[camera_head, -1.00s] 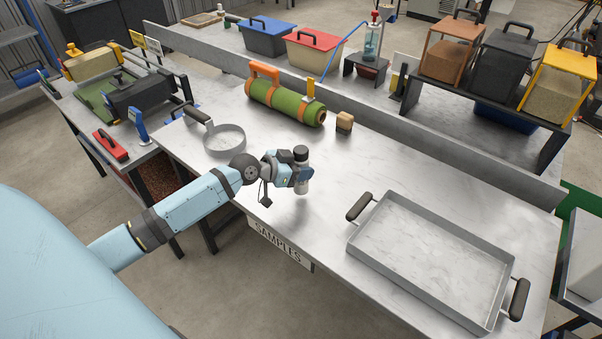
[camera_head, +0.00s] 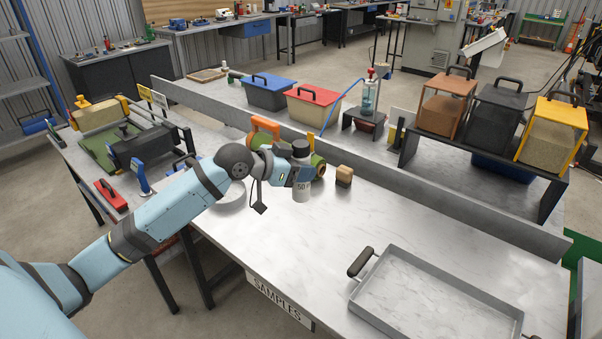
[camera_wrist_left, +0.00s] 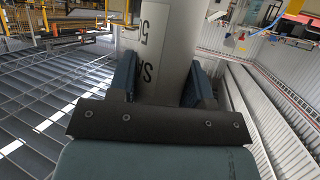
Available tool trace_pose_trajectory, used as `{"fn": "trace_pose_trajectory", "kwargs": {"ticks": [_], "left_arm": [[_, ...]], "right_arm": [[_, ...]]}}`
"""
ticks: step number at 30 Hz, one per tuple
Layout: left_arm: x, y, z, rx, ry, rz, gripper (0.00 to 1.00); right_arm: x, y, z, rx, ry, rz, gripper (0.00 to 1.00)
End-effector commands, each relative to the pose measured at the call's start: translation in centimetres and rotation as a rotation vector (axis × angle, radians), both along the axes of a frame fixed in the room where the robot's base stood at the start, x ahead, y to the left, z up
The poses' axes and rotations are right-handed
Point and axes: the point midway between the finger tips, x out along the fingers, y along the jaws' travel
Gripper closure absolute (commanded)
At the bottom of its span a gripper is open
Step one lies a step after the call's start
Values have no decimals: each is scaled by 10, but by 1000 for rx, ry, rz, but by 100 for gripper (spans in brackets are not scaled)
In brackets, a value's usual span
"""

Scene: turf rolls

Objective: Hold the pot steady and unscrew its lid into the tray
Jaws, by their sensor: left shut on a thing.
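The pot (camera_head: 302,190) is a small white cylinder with dark printing and a black lid (camera_head: 301,148) on top. It is upright in my left gripper (camera_head: 301,174), which is shut around its side and appears to hold it above the steel table. In the left wrist view the pot's printed wall (camera_wrist_left: 166,45) stands between the two blue fingers (camera_wrist_left: 162,88); its lid is out of that view. The grey metal tray (camera_head: 465,292) lies at the front right, empty where visible, partly cut off by the frame. My right gripper is not in view.
A green roll with an orange handle (camera_head: 263,126) lies behind my left gripper, partly hidden. A round pan (camera_head: 232,196) is partly covered by my arm. The table between pot and tray (camera_head: 350,225) is clear.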

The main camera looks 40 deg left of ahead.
Motion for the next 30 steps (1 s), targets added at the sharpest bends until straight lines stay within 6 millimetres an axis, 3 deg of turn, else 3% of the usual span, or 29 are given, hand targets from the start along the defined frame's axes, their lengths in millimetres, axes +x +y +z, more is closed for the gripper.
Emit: {"fn": "trace_pose_trajectory", "kwargs": {"ticks": [3, 4, 9, 20, 23, 30], "left_arm": [[0, 0, 0, 0, -1, 0, 85], [0, 0, 0, 0, -1, 0, 59], [0, 0, 0, 0, -1, 0, 97], [-1, -3, -2, -2, 1, 2, 97], [-6, -14, -11, -3, 4, 17, 97], [-36, -67, -42, -6, 6, 122, 97]], "right_arm": [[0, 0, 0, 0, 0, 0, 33], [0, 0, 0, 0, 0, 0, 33], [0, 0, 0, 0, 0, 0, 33], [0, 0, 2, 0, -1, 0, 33], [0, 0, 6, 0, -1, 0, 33], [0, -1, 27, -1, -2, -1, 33]]}}
